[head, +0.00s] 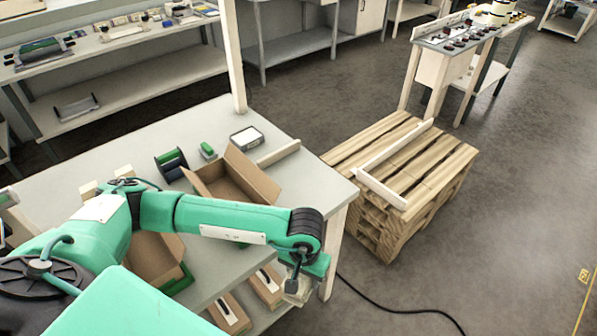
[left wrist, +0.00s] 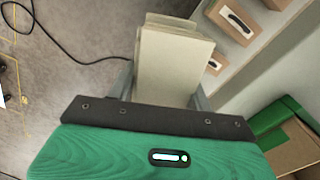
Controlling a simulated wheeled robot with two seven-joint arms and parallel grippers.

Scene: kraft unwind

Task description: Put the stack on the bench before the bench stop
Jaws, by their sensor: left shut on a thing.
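My left gripper (head: 296,284) hangs just past the front right corner of the grey bench (head: 318,185). In the left wrist view, its fingers (left wrist: 162,92) are shut on the two sides of a pale, flat-sided stack (left wrist: 172,65). The stack shows only as a small pale piece (head: 298,292) under the gripper in the head view. A pale bar (head: 278,153) lies on the bench near its right edge; it looks like the bench stop. My right gripper is not in view.
An open carton (head: 235,178) stands on the bench, with another partly behind my left arm. A green roll holder (head: 171,163) and a scale-like device (head: 246,138) stand behind. A wooden pallet stack (head: 400,160) is to the right. A black cable (head: 390,309) crosses the floor.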

